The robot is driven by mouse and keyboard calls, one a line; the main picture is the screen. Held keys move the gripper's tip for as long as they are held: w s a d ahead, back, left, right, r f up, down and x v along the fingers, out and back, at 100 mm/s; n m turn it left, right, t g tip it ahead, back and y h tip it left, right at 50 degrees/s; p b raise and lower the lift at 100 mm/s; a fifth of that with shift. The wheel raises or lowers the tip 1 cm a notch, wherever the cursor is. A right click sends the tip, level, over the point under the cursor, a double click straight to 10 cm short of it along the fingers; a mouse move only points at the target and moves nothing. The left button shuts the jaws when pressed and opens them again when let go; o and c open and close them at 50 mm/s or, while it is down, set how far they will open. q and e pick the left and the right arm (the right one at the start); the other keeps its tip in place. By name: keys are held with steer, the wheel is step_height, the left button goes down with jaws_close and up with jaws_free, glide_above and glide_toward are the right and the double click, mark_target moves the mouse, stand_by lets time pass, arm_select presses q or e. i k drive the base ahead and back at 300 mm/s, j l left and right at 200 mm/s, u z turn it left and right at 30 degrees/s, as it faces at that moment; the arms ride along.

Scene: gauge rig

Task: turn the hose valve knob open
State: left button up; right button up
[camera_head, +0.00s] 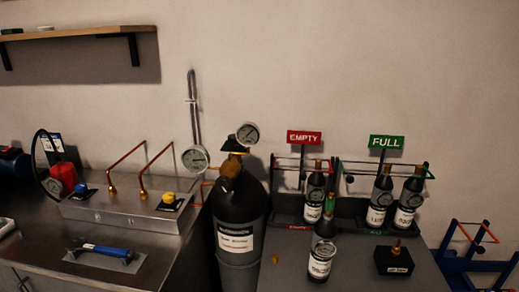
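No part labelled as the hose valve knob can be read, so I cannot tell which knob it is. A yellow knob (168,197) sits on a dark plate at the right end of the metal box on the left bench. A blue knob (81,188) sits at that box's left end. A dark gas cylinder (238,222) stands right of the bench, with brass fittings (231,165) on its top. One round gauge (247,134) is above the fittings and another gauge (195,158) is to their left. Neither of my grippers is in view.
The metal box (125,212) carries two copper pipes. A blue-handled tool (104,250) lies in front of it. The right table has bottles in racks under EMPTY (304,137) and FULL (386,142) signs, a loose bottle (321,258) and a small black box (394,261).

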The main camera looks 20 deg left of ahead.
mark_target(81, 187)
steer(key=u, duration=1.65)
